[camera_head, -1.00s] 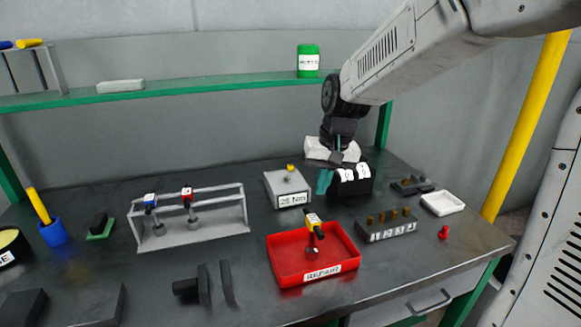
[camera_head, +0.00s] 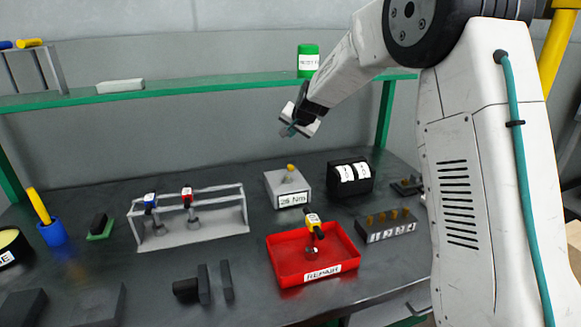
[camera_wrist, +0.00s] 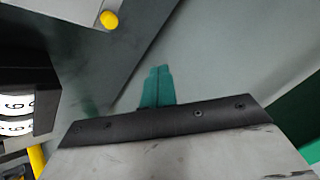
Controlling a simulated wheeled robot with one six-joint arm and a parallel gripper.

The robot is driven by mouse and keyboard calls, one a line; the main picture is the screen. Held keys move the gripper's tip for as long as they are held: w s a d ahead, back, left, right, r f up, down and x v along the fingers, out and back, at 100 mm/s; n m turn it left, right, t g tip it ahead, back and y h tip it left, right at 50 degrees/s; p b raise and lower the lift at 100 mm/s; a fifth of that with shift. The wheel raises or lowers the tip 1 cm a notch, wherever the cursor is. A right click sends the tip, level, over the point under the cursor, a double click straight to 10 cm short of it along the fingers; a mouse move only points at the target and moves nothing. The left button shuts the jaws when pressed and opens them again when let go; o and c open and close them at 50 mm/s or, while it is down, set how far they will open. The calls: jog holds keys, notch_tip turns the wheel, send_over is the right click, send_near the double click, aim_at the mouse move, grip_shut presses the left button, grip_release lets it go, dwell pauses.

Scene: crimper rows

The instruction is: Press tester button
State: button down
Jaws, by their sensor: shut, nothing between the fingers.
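The tester (camera_head: 287,189) is a grey box with a sloped top and a white label that seems to read 25 N/m. Its round yellow button (camera_head: 290,167) stands up at the back of the top. My gripper (camera_head: 287,131) is shut and empty, in the air above and behind the tester, apart from it. In the wrist view my teal fingertips (camera_wrist: 157,84) are together and the yellow button (camera_wrist: 109,20) shows at the upper left, clear of them. A black counter with white number dials (camera_head: 350,175) stands right of the tester; the dials also show in the wrist view (camera_wrist: 15,115).
A red REPAIR tray (camera_head: 300,279) holds a yellow-headed tool (camera_head: 314,226). A grey rack (camera_head: 195,239) with blue- and red-headed tools stands left. A block with brass pegs (camera_head: 386,234) is at the right. A green shelf (camera_head: 200,91) runs behind my gripper.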

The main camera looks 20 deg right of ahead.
jog(key=shift+f, duration=0.1)
send_over(292, 172)
jog(key=w, duration=0.1)
jog(key=shift+d+f, duration=0.1)
jog(key=shift+f, duration=4.25)
jog(key=shift+f, duration=0.4)
jog(key=shift+f, duration=0.55)
jog(key=shift+r, duration=1)
